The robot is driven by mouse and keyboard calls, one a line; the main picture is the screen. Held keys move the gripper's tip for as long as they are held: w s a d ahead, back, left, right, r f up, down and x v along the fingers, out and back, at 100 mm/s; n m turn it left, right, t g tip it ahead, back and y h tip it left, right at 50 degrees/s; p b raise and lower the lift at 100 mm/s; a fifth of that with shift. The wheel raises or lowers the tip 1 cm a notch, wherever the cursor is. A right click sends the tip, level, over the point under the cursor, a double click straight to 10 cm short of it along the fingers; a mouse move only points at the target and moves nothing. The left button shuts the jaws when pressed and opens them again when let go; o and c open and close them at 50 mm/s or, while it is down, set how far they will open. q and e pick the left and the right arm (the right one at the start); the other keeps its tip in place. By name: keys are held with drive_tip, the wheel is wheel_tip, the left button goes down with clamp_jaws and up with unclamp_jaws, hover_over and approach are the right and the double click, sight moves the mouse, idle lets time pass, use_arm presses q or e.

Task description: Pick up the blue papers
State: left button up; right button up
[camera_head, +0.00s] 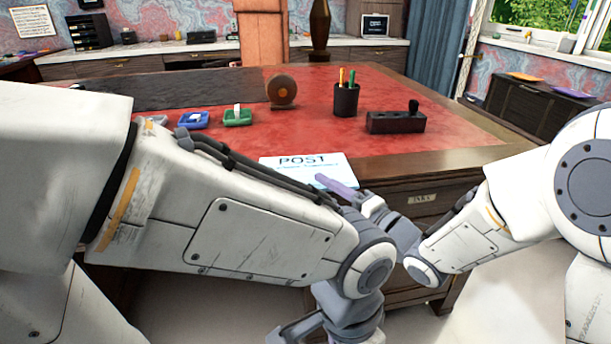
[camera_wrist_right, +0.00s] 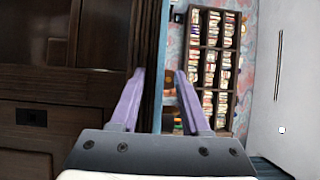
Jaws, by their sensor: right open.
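A pale blue paper sheet (camera_head: 292,161) printed "POST" lies at the near edge of the red desk top in the head view. My left forearm hides part of its lower left. My right gripper (camera_head: 337,186), with purple fingers, is at the sheet's lower right edge; I cannot tell whether it touches.
On the desk (camera_head: 440,140) stand a black pen cup (camera_head: 346,100), a dark box (camera_head: 395,123), a round brown object (camera_head: 281,91), a blue tray (camera_head: 194,121) and a green tray (camera_head: 238,118). Bookshelves (camera_wrist_right: 210,60) show in the wrist view.

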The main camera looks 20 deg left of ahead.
clamp_jaws()
idle(1.4)
